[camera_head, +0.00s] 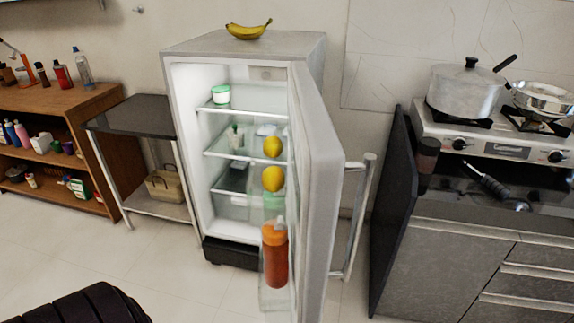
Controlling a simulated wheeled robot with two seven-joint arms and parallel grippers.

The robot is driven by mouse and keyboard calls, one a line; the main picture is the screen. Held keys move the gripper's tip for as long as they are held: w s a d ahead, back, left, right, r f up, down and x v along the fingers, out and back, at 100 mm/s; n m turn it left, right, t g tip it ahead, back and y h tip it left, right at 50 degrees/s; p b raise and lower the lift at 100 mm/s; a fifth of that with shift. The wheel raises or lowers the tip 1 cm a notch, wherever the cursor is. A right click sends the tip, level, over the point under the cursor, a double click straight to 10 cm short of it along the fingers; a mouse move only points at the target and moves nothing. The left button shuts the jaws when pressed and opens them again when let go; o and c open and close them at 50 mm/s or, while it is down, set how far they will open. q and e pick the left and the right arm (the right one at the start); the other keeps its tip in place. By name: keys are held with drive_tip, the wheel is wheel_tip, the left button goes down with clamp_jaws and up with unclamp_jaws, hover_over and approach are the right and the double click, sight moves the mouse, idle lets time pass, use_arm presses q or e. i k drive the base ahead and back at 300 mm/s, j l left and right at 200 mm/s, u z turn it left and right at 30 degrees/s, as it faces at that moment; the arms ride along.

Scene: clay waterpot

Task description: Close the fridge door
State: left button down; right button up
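The fridge (190,140) stands upright in the middle of the view with its lit white inside facing me. Its door (322,190) is open wide, hinged on the right side and swung out toward me. The bar handle (357,220) is on the door's outer face, at the right. An orange-red bottle (275,255) and two yellow fruits (273,164) are on the door's inner side. A green-and-white jar (221,95) sits on an upper shelf inside. Neither of my grippers shows, and nothing visible touches the door.
A banana (248,30) lies on the fridge top. A dark-topped side table (140,115) and a wooden shelf (75,99) stand at left. The stove (490,140), with a pot (466,88), and dark cabinets (460,260) stand at right. The floor (185,275) before the fridge's left side is clear.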

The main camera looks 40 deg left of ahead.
sight(317, 165)
drive_tip(key=i+l+u, duration=0.2)
drive_tip(key=u, duration=0.25)
drive_tip(key=i+l+u, duration=0.2)
drive_tip(key=u, duration=0.3)
drive_tip(key=i+l+u, duration=0.1)
drive_tip(key=l+u, duration=0.35)
drive_tip(key=i+l+u, duration=0.1)
drive_tip(key=l+u, duration=0.35)
drive_tip(key=j, duration=0.15)
